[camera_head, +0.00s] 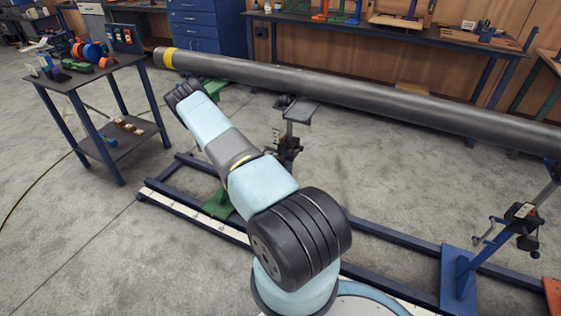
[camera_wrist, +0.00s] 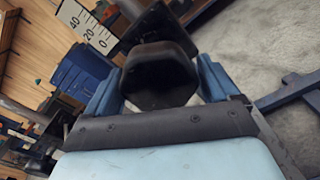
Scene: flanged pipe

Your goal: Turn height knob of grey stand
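In the wrist view, a dark faceted knob (camera_wrist: 158,78) sits between the two blue fingers of my gripper (camera_wrist: 160,88). The fingers lie close along its left and right sides, but I cannot tell whether they press on it. A dark post and plate stand behind the knob, beside a white scale (camera_wrist: 88,27) marked 0, 20 and 40. In the head view, the grey stand (camera_head: 299,111) is under the pipe near the middle, its lower part partly hidden by my arm. My gripper cannot be made out there.
A long grey pipe (camera_head: 340,88) with a yellow band runs across the back. A second stand with a blue base (camera_head: 459,280) is at the right. A small table (camera_head: 72,76) with coloured parts is at the left, a workbench (camera_head: 400,32) behind. Blue rails (camera_head: 390,236) cross the floor.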

